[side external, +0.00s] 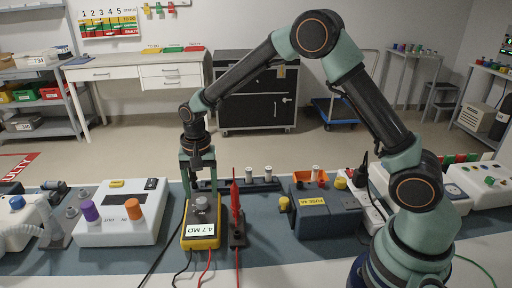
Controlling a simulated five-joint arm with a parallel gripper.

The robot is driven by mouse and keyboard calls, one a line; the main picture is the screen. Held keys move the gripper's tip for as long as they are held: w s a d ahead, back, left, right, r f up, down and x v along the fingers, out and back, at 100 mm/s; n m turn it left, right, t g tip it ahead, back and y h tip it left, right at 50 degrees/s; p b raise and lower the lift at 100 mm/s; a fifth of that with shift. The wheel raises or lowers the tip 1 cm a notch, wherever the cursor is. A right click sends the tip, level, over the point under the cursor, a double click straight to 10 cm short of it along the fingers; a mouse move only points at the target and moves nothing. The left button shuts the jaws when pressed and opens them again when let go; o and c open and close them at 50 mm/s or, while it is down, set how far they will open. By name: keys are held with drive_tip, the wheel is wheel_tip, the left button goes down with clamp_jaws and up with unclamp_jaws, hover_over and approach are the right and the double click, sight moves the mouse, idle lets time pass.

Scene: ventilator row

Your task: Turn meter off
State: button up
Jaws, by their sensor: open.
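The meter (202,222) is a yellow box with a grey dial (202,204) on top and a display reading 4.7 MΩ. It sits on the blue-grey bench mat, with a black and a red lead running from its front edge. My gripper (199,184) points down just above and behind the dial, its two fingers apart and empty. I cannot tell whether a fingertip touches the meter.
A red probe (235,200) stands upright in a dark holder close to the meter's right. A white box (122,212) with purple and orange knobs is at left. A grey-blue fuse box (325,212) is at right. A dark rack with spools (259,182) lies behind.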

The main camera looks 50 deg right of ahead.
sight(202, 203)
drive_tip(key=shift+f, duration=1.2)
clamp_jaws()
